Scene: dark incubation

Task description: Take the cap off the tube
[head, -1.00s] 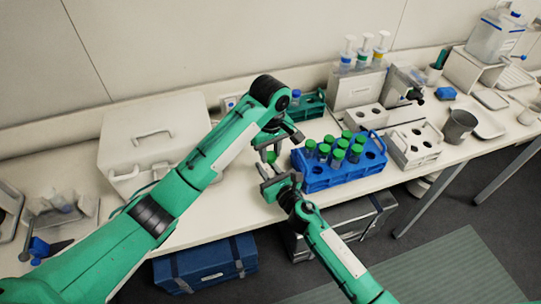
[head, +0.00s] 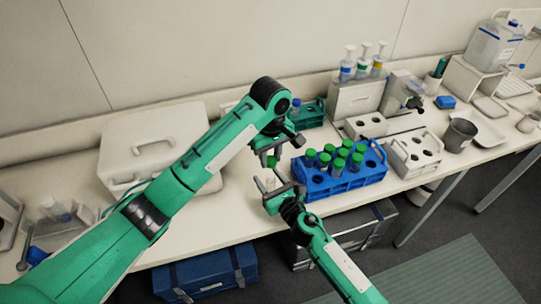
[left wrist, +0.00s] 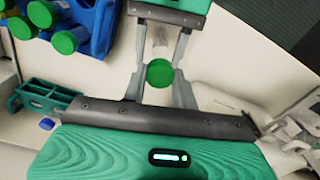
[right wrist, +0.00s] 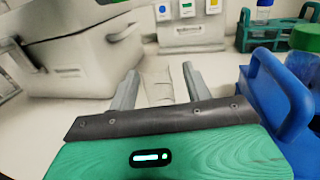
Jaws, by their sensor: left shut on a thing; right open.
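A green cap (left wrist: 159,72) sits between the fingertips of my left gripper (left wrist: 160,78), which is shut on it above the bench. In the head view the cap (head: 271,161) shows under the left wrist. A faint, clear tube-like shape (right wrist: 158,82) shows between the right fingers; I cannot tell whether it is joined to the cap. My right gripper (right wrist: 155,80) is open, just below and facing the left one; in the head view it is beside the blue rack's left end.
A blue rack (head: 312,192) holds several green-capped tubes, close to the right gripper. A teal rack (head: 312,108) stands behind. A white box (head: 150,150) is at left, a white rack (head: 408,158) at right. The bench front edge is close below the grippers.

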